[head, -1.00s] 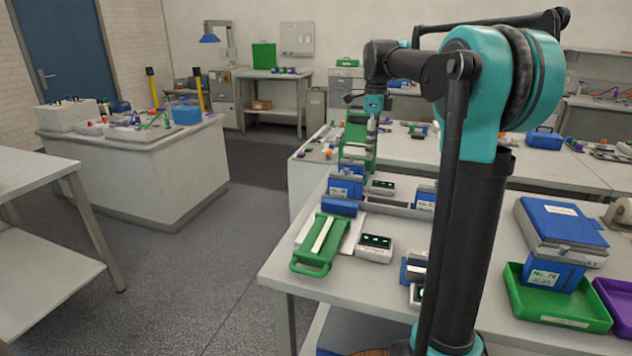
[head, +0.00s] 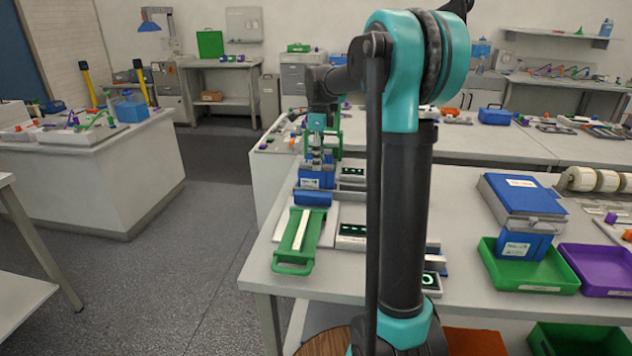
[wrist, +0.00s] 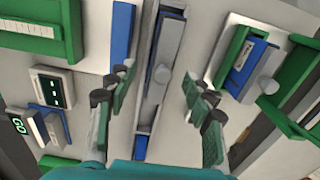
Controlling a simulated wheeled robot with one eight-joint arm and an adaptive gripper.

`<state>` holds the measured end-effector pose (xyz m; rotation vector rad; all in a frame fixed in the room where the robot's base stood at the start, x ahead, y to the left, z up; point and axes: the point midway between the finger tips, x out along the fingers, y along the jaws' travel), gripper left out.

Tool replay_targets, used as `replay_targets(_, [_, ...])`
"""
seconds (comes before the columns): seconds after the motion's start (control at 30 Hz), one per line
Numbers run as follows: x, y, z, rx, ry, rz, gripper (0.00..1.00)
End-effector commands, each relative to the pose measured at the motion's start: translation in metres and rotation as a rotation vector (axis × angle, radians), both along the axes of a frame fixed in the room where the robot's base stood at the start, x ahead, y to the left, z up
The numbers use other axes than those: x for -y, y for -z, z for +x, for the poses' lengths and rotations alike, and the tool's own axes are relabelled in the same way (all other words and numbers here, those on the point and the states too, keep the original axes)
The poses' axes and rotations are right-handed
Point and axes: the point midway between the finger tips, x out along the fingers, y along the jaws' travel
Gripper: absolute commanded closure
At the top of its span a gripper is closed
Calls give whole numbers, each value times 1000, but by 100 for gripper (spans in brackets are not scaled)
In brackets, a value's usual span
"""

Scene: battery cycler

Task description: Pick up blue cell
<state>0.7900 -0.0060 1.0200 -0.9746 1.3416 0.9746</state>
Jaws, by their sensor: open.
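Several blue blocks are in view, and I cannot tell for sure which is the blue cell. In the head view a blue block with a white label (head: 316,179) stands on the near table, directly under my gripper (head: 318,158). In the wrist view my gripper (wrist: 160,95) is open and empty, its dark-green finger pads spread on either side of a grey channel (wrist: 172,50) with blue parts inside. Another blue block (wrist: 247,68) sits in a green holder to the right in the wrist view. My arm hides part of the table.
A green tray with a white strip (head: 297,237) and small display boxes (head: 352,232) lie near the block. Green (head: 535,275) and purple bins (head: 600,268) stand at the right of the table. Open floor (head: 190,270) lies to the left.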

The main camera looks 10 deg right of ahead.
Motion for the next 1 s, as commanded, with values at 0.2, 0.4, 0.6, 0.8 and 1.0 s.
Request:
replay_targets(0.2, [0,17,0,0,0,0,48])
replay_targets(0.4, [-5,39,3,0,-1,0,48])
replay_targets(0.6, [-6,64,4,0,0,0,48])
replay_targets(0.8, [-6,69,4,0,0,0,48])
replay_targets(1.0, [-6,69,4,0,0,0,59])
